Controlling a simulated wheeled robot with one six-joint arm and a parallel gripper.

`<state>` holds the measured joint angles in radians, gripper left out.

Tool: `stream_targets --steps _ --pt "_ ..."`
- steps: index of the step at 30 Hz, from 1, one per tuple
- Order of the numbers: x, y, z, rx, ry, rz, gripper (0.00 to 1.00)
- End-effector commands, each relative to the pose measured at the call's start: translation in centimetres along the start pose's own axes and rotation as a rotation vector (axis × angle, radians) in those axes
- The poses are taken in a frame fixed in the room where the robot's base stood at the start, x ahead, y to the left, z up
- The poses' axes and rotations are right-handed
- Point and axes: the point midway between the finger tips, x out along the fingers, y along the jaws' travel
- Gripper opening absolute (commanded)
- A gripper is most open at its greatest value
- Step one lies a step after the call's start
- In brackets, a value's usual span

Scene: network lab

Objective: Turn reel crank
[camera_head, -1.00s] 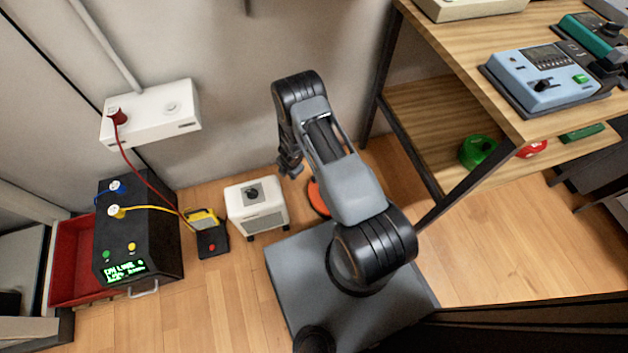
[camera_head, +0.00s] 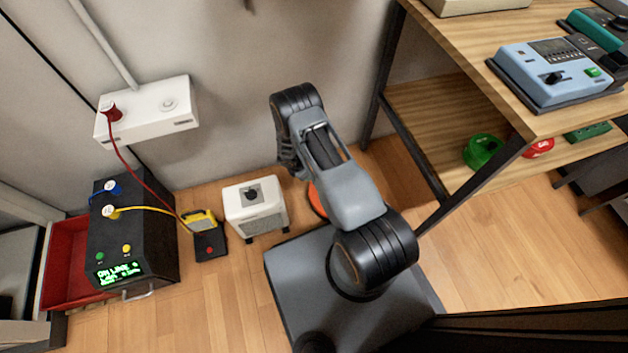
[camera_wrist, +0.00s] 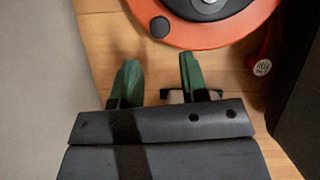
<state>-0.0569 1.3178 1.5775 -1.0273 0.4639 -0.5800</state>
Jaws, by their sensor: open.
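An orange reel (camera_wrist: 228,40) fills the top of the wrist view, with a dark centre partly cut off by the frame edge. A round black knob (camera_wrist: 159,27) sits at its left rim and looks like the crank's handle. My gripper (camera_wrist: 160,68) is open and empty, its two green fingers pointing toward the knob and apart from it in the picture. The height gap is hard to tell. In the head view only a sliver of the orange reel (camera_head: 316,201) shows beside my arm, which hides most of it.
A white box heater (camera_head: 255,220) stands left of the reel. A wooden workbench (camera_head: 425,110) with dark legs is on the right. A black unit with cables (camera_head: 135,235) and a yellow-and-black device (camera_head: 203,222) are farther left. A grey wall (camera_wrist: 35,90) borders the wrist view.

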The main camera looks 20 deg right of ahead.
Motion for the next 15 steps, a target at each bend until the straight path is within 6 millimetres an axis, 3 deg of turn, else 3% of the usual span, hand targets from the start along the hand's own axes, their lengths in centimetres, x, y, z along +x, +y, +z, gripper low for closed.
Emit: stream_targets --steps 1,6,15 --pt "1.5 -0.1 -0.2 0.0 0.0 -0.001 0.4" --pt "4.6 -0.1 -0.1 0.001 0.0 -0.001 0.4" --pt "7.9 0.0 -0.1 0.001 0.0 0.001 0.4"
